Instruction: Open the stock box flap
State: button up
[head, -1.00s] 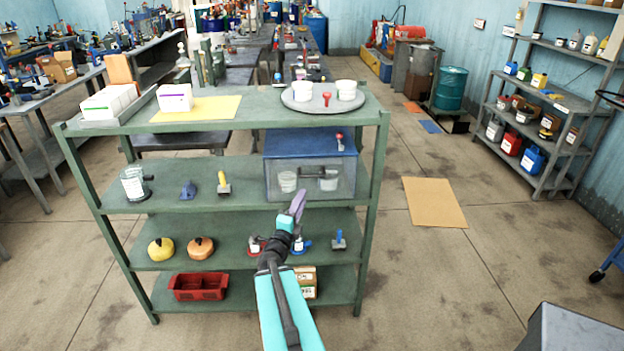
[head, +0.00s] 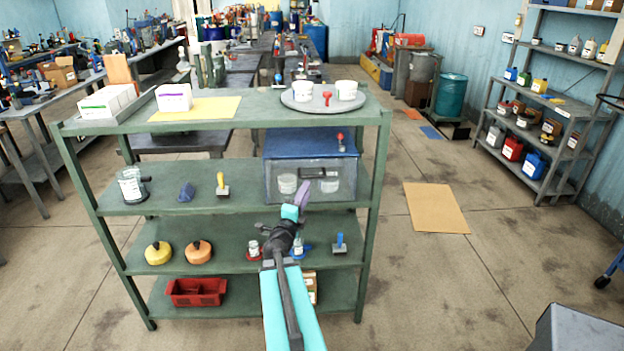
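The stock box (head: 310,143) is a blue-topped box on the second tier of the green shelf rack. Its front flap (head: 309,187) is a see-through grey panel that hangs down and looks closed. A dark handle (head: 320,172) lies across the upper part of the flap. Two white tubs show dimly behind the panel. My gripper (head: 304,192) is in front of the flap's lower middle, below and left of the handle. Its purple finger points up toward the handle. Whether it touches the flap, and how far its fingers are apart, I cannot tell.
A round grey tray (head: 323,103) with two white tubs and a red scoop stands on the rack top. A glass jar (head: 132,184) and a yellow-handled tool (head: 222,184) are left of the box. A small blue-handled tool (head: 340,243) sits below. The floor right of the rack is mostly clear.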

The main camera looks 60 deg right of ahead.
aim_at(314, 177)
jog(key=shift+p+x, duration=1.65)
jog(key=shift+x, duration=2.95)
